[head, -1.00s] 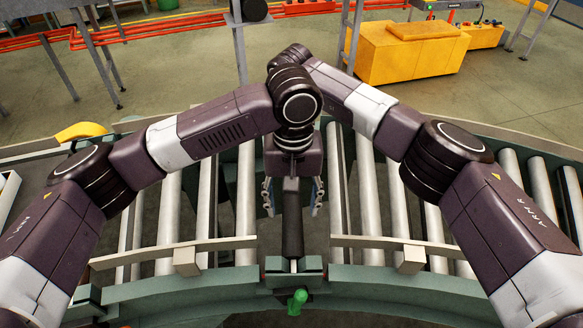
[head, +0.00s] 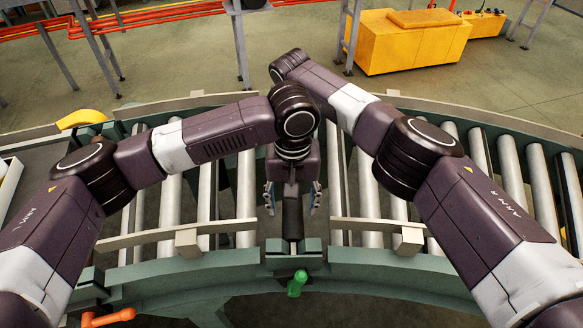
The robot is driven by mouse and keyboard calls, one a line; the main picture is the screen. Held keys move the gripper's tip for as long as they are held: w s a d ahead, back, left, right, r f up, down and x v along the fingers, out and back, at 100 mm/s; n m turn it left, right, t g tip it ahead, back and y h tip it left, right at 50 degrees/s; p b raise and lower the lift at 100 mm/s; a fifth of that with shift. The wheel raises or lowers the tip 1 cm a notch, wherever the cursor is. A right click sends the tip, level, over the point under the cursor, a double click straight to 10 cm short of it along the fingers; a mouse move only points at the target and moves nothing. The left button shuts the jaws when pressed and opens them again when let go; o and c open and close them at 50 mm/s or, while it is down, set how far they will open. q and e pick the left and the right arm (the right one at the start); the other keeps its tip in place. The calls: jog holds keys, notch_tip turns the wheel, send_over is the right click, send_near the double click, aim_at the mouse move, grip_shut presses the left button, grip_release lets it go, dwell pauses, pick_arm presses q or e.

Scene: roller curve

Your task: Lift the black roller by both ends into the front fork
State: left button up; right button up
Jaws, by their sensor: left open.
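The black roller (head: 292,220) lies in the gap between the grey rollers, pointing from the near rail toward the back. Its near end is at the front fork (head: 293,246), a green bracket in the near rail; I cannot tell whether it sits in the fork. My left gripper (head: 291,204) points down over the roller, open, with one finger on each side of it and apart from it. The roller's far part is hidden under my left gripper and wrist. My right arm reaches to the back behind my left wrist, and its gripper is hidden.
Grey rollers (head: 246,185) flank the gap on both sides. A pale guide rail (head: 380,222) runs along the near side. A green handle (head: 298,283) stands below the fork, and an orange handle (head: 107,318) is at lower left. A yellow cabinet (head: 410,45) stands behind.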

pick_arm(q)
jog(key=shift+f, duration=1.1)
pick_arm(e)
jog(key=shift+x, duration=1.1)
pick_arm(q)
grip_shut()
pick_arm(e)
grip_shut()
